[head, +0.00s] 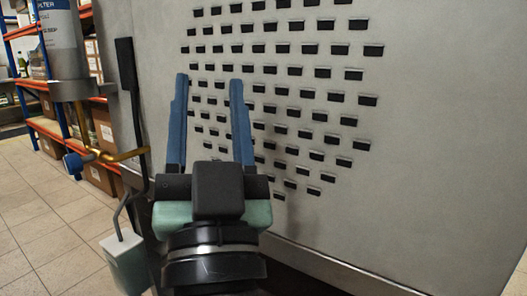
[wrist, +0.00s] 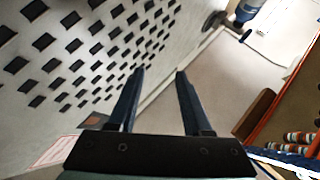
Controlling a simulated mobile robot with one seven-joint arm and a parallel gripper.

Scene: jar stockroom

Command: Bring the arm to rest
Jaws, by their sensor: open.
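My gripper (head: 208,122) has two long blue fingers, which stand apart and parallel with nothing between them. In the head view it points up and away, in front of a grey panel with rows of dark slots (head: 400,130). In the wrist view my gripper (wrist: 157,72) is also open and empty, with the panel on the left and pale floor beyond. I cannot tell how far the fingertips are from the panel.
A filter canister (head: 60,35) with a brass pipe (head: 118,156) stands left of my gripper. Orange and blue shelving (head: 28,84) with boxes (head: 105,124) is behind it. Tiled floor (head: 45,215) lies open at the left. The panel blocks the right side.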

